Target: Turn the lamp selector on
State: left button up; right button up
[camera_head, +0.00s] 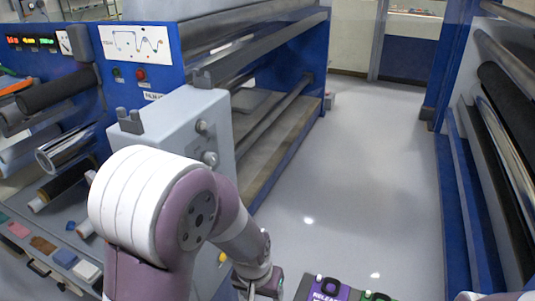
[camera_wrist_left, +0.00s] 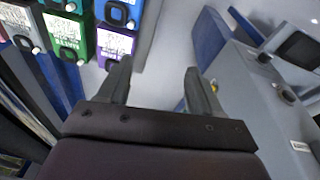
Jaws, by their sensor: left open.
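A grey control box (camera_head: 165,125) stands at the left centre of the head view, against the blue machine. Two round knobs, an upper one (camera_head: 201,127) and a lower one (camera_head: 210,158), sit on its side. The box also shows at the right of the left wrist view (camera_wrist_left: 250,100), with one knob (camera_wrist_left: 264,57) and another (camera_wrist_left: 288,96). I cannot tell which is the lamp selector, or its setting. My left gripper (camera_wrist_left: 160,82) is open and empty, with the box to the right of its fingers, apart from them. My right gripper is not in view.
Labelled containers, one purple (camera_head: 328,289) and one green (camera_wrist_left: 66,36), stand low in front. The blue machine panel (camera_head: 140,55) carries a red button and a diagram. Another roller machine (camera_head: 480,150) stands right. Grey floor (camera_head: 350,190) is clear between the machines.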

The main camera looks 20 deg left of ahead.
pick_arm(q)
jog(key=w+d+r+n+t+y+p, duration=0.1)
jog(key=w+r+n+t+p, duration=0.15)
jog(key=w, duration=0.75)
jog(key=w+d+r+n+t+y+p, duration=0.1)
jog(key=w+r+n+t+y+p, duration=0.15)
jog(key=w, duration=0.65)
jog(key=w+d+r+n+t+p, duration=0.15)
jog(key=w+n+t+p, duration=0.25)
jog(key=w, duration=0.6)
jog(key=n+g+y+p, duration=0.3)
jog(key=n+g+y, duration=0.6)
jog(key=n+y, duration=0.65)
send_near(215, 161)
jog(key=shift+n, duration=0.35)
jog(key=a+p, duration=0.4)
jog(key=a, duration=0.1)
jog(key=w+a+p, duration=0.1)
jog(key=a+p, duration=0.1)
jog(key=a, duration=0.1)
jog(key=shift+a+r, duration=0.2)
jog(key=shift+r, duration=0.2)
jog(key=shift+a+p, duration=0.3)
jog(key=shift+a, duration=0.1)
jog(key=shift+w+a+f, duration=0.1)
jog(key=shift+f, duration=0.05)
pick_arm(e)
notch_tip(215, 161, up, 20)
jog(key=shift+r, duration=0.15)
